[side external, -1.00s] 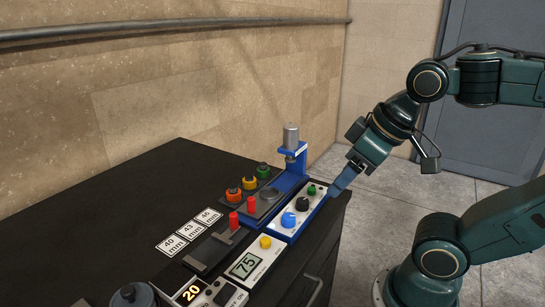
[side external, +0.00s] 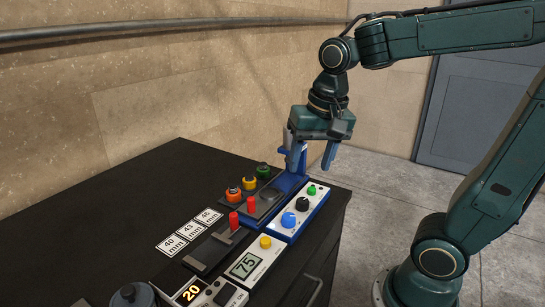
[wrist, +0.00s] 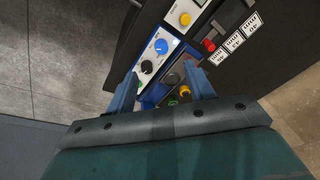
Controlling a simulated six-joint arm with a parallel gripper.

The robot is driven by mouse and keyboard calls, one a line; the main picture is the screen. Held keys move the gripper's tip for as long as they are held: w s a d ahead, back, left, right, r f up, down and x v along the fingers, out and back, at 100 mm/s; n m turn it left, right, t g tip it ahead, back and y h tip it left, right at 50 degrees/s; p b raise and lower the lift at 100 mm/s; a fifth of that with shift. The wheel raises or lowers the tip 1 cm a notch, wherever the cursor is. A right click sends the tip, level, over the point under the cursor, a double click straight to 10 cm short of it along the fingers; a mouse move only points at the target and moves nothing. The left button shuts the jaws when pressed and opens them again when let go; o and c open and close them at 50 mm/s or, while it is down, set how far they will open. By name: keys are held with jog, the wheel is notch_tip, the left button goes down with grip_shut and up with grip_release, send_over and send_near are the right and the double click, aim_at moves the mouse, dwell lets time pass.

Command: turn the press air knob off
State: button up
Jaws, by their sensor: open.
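The press control panel (side external: 300,212) is a white-faced box with blue sides at the right edge of the black cabinet. It carries a blue knob (side external: 289,219), a black knob (side external: 302,204) and a green button (side external: 311,190); no readable label tells which knob is for air. In the wrist view the blue knob (wrist: 161,46) and black knob (wrist: 147,67) lie just beyond the fingers. My gripper (side external: 313,158) is open and empty, pointing down above the panel's far end, apart from the knobs. It hides the upper part of the blue press (side external: 291,184).
Orange, yellow and green pieces (side external: 249,183) stand left of the press, with red pieces (side external: 252,204) closer. Size cards (side external: 188,231) lie left. The cabinet top (side external: 110,220) is clear at left.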

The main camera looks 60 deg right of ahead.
aim_at(289, 215)
jog(key=w+d+f+m+g, duration=0.2)
jog(key=w+f+m, duration=0.2)
jog(key=w+m, duration=0.3)
jog(key=shift+d+g, duration=0.35)
jog(key=shift+g, duration=0.05)
jog(key=shift+f, duration=0.1)
jog(key=f, duration=1.3)
jog(key=shift+s+d+f, duration=0.1)
jog(key=shift+s+f, duration=0.25)
jog(key=shift+s, duration=0.05)
jog(key=c, duration=1)
